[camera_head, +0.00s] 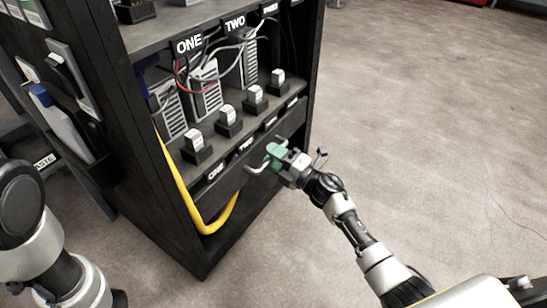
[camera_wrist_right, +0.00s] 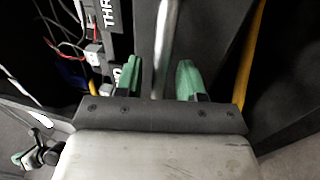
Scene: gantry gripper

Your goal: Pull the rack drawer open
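The rack drawer front (camera_head: 230,182) is a dark panel low in the black rack, below the shelf, and looks flush with the frame. Its silver bar handle (camera_head: 256,170) sticks out, and it also shows in the right wrist view (camera_wrist_right: 166,40). My right gripper (camera_head: 274,155) has green fingertips and is at the handle. In the right wrist view its fingers (camera_wrist_right: 160,80) are apart, with the bar between them and gaps on both sides. A small green-tipped gripper shows in the wrist view (camera_wrist_right: 32,152), apparently my left.
A yellow hose (camera_head: 183,190) loops down the rack's left front. The shelf above holds several small black-and-white blocks (camera_head: 228,121) and grey units (camera_head: 206,92) with loose wires. The floor (camera_head: 430,120) to the right is clear.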

